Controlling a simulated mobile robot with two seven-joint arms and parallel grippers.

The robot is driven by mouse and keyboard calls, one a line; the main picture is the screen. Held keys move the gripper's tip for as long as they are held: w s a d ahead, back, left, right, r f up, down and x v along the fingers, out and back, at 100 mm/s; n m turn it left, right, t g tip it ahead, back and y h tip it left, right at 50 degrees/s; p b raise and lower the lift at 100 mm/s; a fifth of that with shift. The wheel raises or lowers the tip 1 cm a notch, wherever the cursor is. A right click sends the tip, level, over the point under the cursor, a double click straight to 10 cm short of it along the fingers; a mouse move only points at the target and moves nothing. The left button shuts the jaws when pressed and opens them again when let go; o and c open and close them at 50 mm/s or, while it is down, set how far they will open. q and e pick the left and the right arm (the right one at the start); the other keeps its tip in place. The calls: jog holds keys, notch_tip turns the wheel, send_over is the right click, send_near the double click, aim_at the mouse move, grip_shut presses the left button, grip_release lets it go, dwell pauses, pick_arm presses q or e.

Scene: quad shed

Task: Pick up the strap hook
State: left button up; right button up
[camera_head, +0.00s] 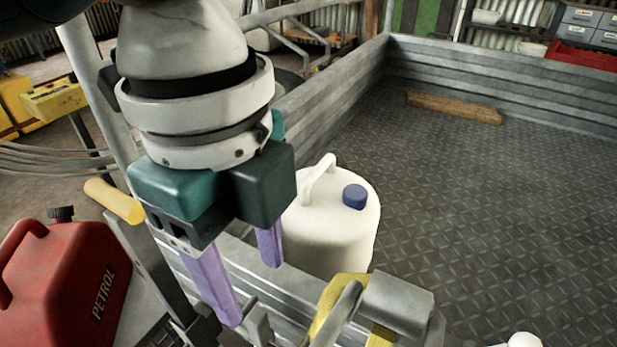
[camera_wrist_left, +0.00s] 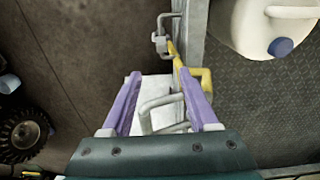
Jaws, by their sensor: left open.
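A grey metal hook (camera_wrist_left: 164,40) shows ahead of my left gripper in the left wrist view, at the end of a yellow strap (camera_wrist_left: 178,62) beside the trailer wall. I take it to be the strap hook. In the head view the yellow strap (camera_head: 328,305) is at the bottom centre; the hook there is largely hidden or cannot be told apart from nearby metal. My left gripper (camera_head: 252,295) points down over the wall's edge. Its purple fingers are apart and empty in the left wrist view (camera_wrist_left: 160,76). My right gripper is out of view.
A white canister (camera_head: 335,225) with a blue cap stands in the trailer, close right of my left gripper. A red petrol can (camera_head: 65,280) is at left. A grey bent bar (camera_wrist_left: 160,108) lies between the fingers' lines in the wrist view. The trailer floor (camera_head: 480,200) is mostly clear.

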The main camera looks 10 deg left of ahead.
aim_at(256, 315)
pick_arm(q)
jog(key=shift+w+a+f+b, duration=0.1)
jog(key=shift+a+f+b, duration=0.2)
jog(key=shift+f, duration=0.3)
jog(key=shift+w+a+f+b, duration=0.15)
jog(key=shift+f+b, duration=0.1)
jog(key=shift+f, duration=0.3)
notch_tip(256, 315, down, 5)
jog(key=shift+r+b, duration=0.1)
jog(key=shift+b, duration=0.8)
notch_tip(256, 315, down, 5)
jog(key=shift+w+r+b, duration=0.1)
jog(key=shift+b, duration=1.05)
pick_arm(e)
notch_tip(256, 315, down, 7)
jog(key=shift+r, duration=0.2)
pick_arm(q)
grip_shut()
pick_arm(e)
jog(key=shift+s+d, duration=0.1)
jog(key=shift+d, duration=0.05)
